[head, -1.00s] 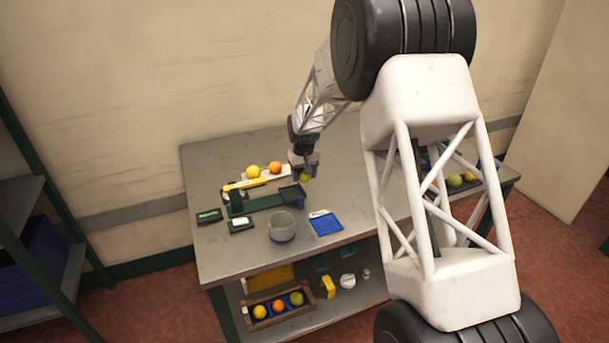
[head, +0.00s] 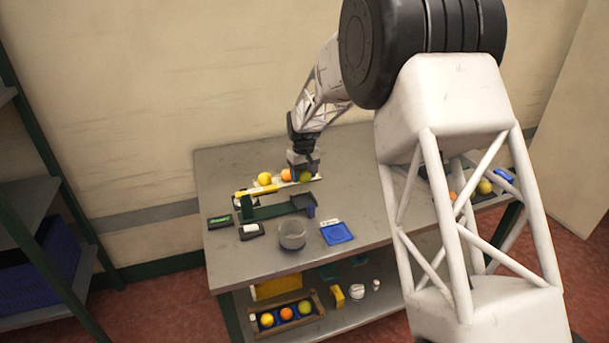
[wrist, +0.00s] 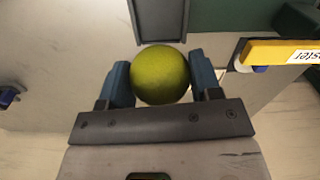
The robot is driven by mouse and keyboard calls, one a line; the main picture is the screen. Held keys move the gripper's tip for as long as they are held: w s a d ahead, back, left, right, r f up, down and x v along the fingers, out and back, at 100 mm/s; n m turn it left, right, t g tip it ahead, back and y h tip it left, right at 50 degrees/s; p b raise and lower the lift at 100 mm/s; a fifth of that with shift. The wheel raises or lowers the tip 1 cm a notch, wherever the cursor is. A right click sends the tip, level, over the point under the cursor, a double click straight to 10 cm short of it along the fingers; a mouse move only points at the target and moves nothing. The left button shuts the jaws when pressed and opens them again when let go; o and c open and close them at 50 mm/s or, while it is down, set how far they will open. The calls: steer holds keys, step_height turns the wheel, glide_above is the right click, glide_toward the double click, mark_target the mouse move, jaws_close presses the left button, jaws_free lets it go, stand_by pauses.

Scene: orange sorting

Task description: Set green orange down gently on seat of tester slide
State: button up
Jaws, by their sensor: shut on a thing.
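The green orange (wrist: 160,74) is held between the two blue fingers of my gripper (wrist: 161,83) in the wrist view. In the head view my gripper (head: 304,170) points down with the green orange (head: 305,177) between its fingers. The dark seat end of the tester slide (head: 304,202) lies just in front of it, at the right end of the tester's green body (head: 268,211). In the wrist view a grey channel (wrist: 157,22), apparently the slide, lies just beyond the fruit. The exact gap beneath the fruit cannot be told.
A yellow fruit (head: 265,179) and an orange one (head: 287,175) rest on a pale strip behind the tester. A yellow labelled bar (wrist: 280,52) is right of my gripper.

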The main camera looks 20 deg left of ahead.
mark_target(304, 201)
steer(key=shift+f, duration=0.2)
steer(key=shift+f, duration=3.65)
steer(key=shift+f, duration=0.35)
steer(key=o, duration=1.2)
steer(key=shift+o, duration=0.2)
steer(key=shift+r, duration=0.15)
steer(key=shift+r, duration=3.85)
